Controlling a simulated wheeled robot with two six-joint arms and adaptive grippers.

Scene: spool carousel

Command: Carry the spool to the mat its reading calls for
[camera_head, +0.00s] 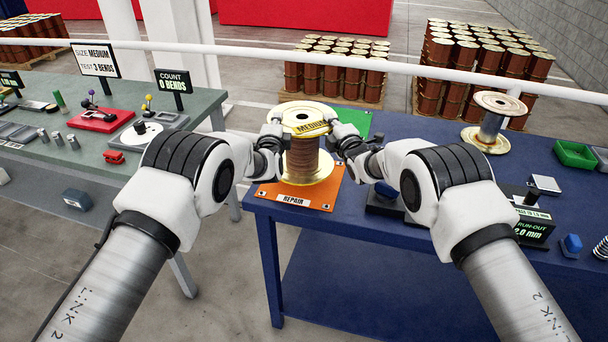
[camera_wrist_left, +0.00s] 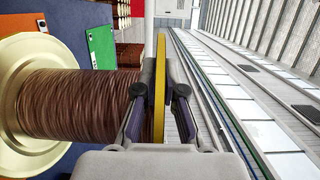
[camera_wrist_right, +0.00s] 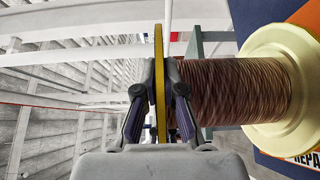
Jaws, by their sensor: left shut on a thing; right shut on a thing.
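The spool (camera_head: 304,158) is upright, with brown wire and pale gold flanges; a yellow "MEDIUM" label shows at its top. My left gripper (camera_head: 276,135) and right gripper (camera_head: 337,132) are shut on opposite sides of its top flange. The wrist views show the flange edge between the fingers of the left gripper (camera_wrist_left: 160,95) and of the right gripper (camera_wrist_right: 159,95). The spool is over the orange "REPAIR" mat (camera_head: 325,192); I cannot tell whether it touches it. A green mat (camera_head: 356,122) lies behind. The run-out display (camera_head: 532,228) appears to read 2.0 mm, its edge partly hidden.
An emptier spool (camera_head: 491,122) stands on the blue table (camera_head: 420,128) at right, near a green bin (camera_head: 574,154). The grey-green bench (camera_head: 75,165) at left holds a bend tester and a "0 BENDS" count sign (camera_head: 172,82). A white rail (camera_head: 400,68) runs behind.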

